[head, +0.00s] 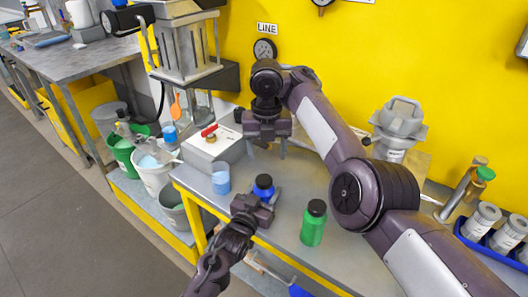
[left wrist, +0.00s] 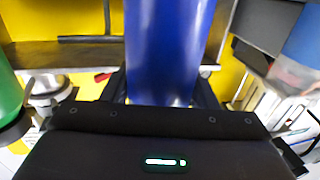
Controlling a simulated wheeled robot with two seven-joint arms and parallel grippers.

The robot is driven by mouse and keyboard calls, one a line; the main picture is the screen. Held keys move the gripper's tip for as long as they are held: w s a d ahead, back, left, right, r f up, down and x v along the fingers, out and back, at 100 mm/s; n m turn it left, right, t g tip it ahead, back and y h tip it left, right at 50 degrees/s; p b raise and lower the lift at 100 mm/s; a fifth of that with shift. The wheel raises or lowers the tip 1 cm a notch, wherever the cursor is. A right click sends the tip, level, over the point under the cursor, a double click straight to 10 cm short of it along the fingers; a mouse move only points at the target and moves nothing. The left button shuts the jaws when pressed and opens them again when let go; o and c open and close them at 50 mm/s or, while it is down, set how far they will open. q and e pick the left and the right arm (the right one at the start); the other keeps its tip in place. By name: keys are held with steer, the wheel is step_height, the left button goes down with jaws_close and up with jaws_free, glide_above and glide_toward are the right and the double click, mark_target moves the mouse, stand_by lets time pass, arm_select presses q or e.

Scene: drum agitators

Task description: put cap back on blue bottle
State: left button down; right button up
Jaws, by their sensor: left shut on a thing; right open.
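The blue bottle (head: 264,190) stands near the front edge of the grey bench in the head view, with a dark top; I cannot tell whether that is a cap or an open mouth. My left gripper (head: 262,195) is shut on it from the front. In the left wrist view the blue bottle (left wrist: 168,50) fills the space between the fingers. My right gripper (head: 267,152) is open, fingers pointing down, above the bench behind the bottle. I see nothing between its fingers. I cannot make out a separate loose cap.
A green bottle (head: 313,229) with a black cap stands right of the blue one. A blue and white jar (head: 221,181) stands to the left. A white box (head: 212,150) with a red item lies behind it. A grey machine (head: 398,125) stands at the back right.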

mark_target(264, 179)
steer(key=shift+s+a+n, duration=0.4)
steer(key=shift+n, duration=0.3)
steer(key=shift+f, duration=0.15)
steer(key=shift+f, duration=3.95)
